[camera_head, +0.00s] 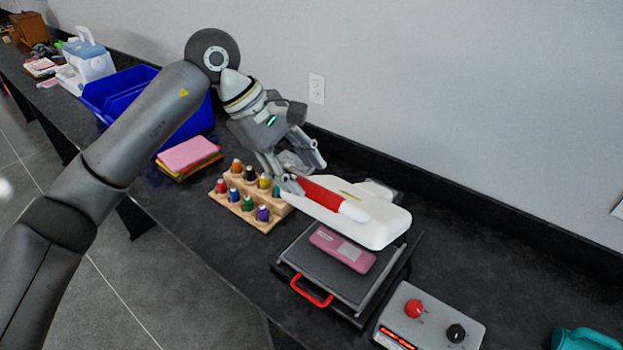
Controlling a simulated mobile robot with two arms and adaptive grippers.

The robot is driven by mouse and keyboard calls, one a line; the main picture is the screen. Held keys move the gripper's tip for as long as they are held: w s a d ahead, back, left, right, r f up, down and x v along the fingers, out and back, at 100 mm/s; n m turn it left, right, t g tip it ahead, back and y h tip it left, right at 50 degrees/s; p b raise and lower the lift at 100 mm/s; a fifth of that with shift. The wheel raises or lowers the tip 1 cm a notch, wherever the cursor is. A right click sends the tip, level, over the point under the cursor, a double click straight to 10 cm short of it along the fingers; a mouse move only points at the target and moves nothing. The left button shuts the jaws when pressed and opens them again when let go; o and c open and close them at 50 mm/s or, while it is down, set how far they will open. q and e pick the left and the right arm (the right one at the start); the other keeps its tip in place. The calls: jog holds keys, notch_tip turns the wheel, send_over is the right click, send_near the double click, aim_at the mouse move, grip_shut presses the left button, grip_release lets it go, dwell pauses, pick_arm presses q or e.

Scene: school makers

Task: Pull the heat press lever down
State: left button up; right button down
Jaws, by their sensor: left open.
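The heat press has a white upper body (378,228) raised over a dark grey lower plate (300,257). Its red lever (320,196) runs along the top of the white body and ends in a white tip. A red loop handle (311,291) sits at the front edge of the lower plate. A pink item (342,248) with a grey patch lies on the plate. My left gripper (303,173) is open and empty at the left end of the lever. One fingertip is close to the lever; I cannot tell whether it touches. My right gripper is not in view.
A wooden rack of colourful spools (247,205) stands left of the press, close below my gripper. A control box with red and black knobs (431,314) is at the right. Blue bins (118,87) and a pink-topped stack (188,153) are further left. The wall is behind.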

aim_at(313, 188)
pick_arm(q)
jog(key=shift+p+x, duration=0.6)
jog(key=shift+x, duration=1.75)
jog(key=shift+s, duration=0.1)
grip_shut()
